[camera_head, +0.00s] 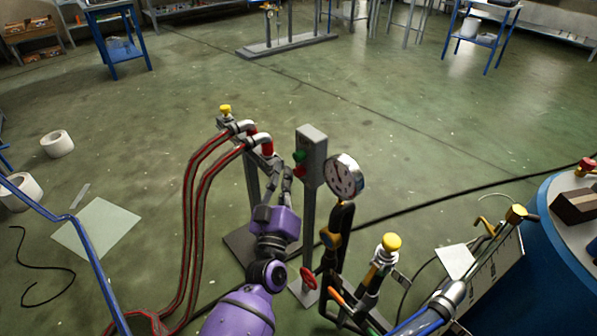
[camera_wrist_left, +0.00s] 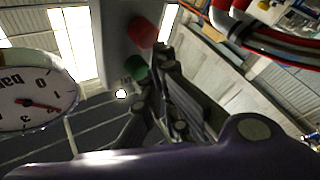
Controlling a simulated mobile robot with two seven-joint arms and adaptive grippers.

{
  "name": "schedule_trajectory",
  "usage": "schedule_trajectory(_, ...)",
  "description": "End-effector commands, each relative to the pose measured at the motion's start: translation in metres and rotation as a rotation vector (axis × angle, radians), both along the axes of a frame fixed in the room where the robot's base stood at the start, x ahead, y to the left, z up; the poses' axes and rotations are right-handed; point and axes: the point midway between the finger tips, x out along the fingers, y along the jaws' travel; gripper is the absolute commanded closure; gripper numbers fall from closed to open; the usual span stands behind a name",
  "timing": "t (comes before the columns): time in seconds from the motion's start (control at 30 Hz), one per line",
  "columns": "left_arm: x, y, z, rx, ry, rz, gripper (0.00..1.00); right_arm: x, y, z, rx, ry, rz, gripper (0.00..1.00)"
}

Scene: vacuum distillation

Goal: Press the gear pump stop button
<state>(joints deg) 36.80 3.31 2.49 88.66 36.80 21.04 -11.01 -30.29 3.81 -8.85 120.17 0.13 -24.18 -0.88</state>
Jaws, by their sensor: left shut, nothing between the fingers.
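A grey control box (camera_head: 312,146) on a post carries a green button (camera_head: 299,157) and, just below it, a red button (camera_head: 298,170). My left gripper (camera_head: 281,167), on the purple arm, is shut and empty, with its fingertips just left of the box near the red button. In the left wrist view, which looks upside down, the red button (camera_wrist_left: 142,32) and green button (camera_wrist_left: 135,67) show close beside the fingertips (camera_wrist_left: 160,58). I cannot tell whether the fingers touch either button. My right gripper is not in view.
A pressure gauge (camera_head: 343,177) stands right of the box. Red hoses and metal pipe elbows (camera_head: 258,139) lie close left of the fingers. A yellow-capped valve (camera_head: 391,243) and a red handwheel (camera_head: 308,278) are nearer. The floor behind is open.

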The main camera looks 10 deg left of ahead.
Motion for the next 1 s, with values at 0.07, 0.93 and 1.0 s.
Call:
schedule_trajectory(0.07, -0.0001, 0.0001, -0.0001, 0.000, 0.000, 0.000, 1.00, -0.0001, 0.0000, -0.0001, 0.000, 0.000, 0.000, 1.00)
schedule_trajectory(0.93, 0.0073, -0.0057, 0.0001, 0.000, 0.000, 0.000, 1.00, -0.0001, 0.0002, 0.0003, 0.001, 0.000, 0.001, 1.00)
schedule_trajectory(1.0, 0.0072, -0.0057, 0.0001, 0.000, 0.000, 0.000, 1.00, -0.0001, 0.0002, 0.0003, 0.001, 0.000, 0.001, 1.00)
